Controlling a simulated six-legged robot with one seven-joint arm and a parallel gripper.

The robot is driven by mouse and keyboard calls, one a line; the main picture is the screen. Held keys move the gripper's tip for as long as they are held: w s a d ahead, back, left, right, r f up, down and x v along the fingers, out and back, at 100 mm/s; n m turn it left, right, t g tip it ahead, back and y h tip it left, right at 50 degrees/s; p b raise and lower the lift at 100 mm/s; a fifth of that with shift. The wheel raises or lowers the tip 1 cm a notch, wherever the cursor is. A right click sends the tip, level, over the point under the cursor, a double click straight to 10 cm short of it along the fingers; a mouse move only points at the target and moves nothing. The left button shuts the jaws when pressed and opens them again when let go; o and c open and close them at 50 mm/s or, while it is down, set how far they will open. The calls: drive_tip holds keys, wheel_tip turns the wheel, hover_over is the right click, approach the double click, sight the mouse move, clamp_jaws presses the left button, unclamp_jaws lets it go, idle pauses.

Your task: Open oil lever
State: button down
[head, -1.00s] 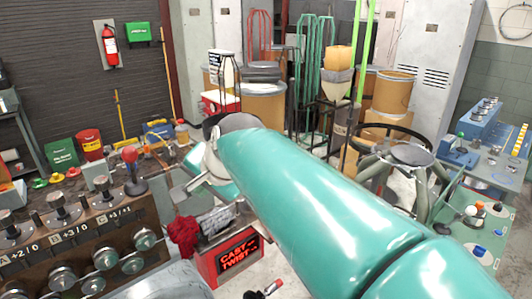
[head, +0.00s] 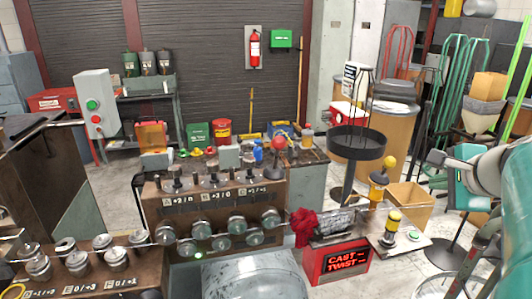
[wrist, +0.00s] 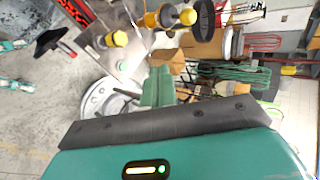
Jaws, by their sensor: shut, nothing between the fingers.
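No label in view names the oil lever. A post with a yellow ball and dark collar (head: 378,185) stands upright farther right, near a shorter yellow-and-black knob (head: 391,227). Yellow knobs (wrist: 188,17) also show at the top of the wrist view. My gripper (wrist: 158,88) shows green fingers, shut and empty, apart from the knobs. In the head view my arm is at the right edge.
A brown console with dials (head: 215,205) stands in front. A red cloth (head: 303,226) lies by a lit "CAST TWIST" sign (head: 344,262). A black round stand (head: 356,142), a cardboard box (head: 409,203) and green racks crowd the right. Floor shows between them.

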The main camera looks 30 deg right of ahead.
drive_tip(key=shift+w+a+r+n, duration=0.45)
drive_tip(key=shift+a+r+n, duration=0.15)
drive_tip(key=shift+r+n, duration=0.25)
approach(389, 167)
drive_tip(key=x, duration=0.6)
drive_tip(key=shift+s+d+f, duration=0.3)
drive_tip(key=shift+d+f, duration=0.05)
drive_tip(key=shift+d, duration=0.05)
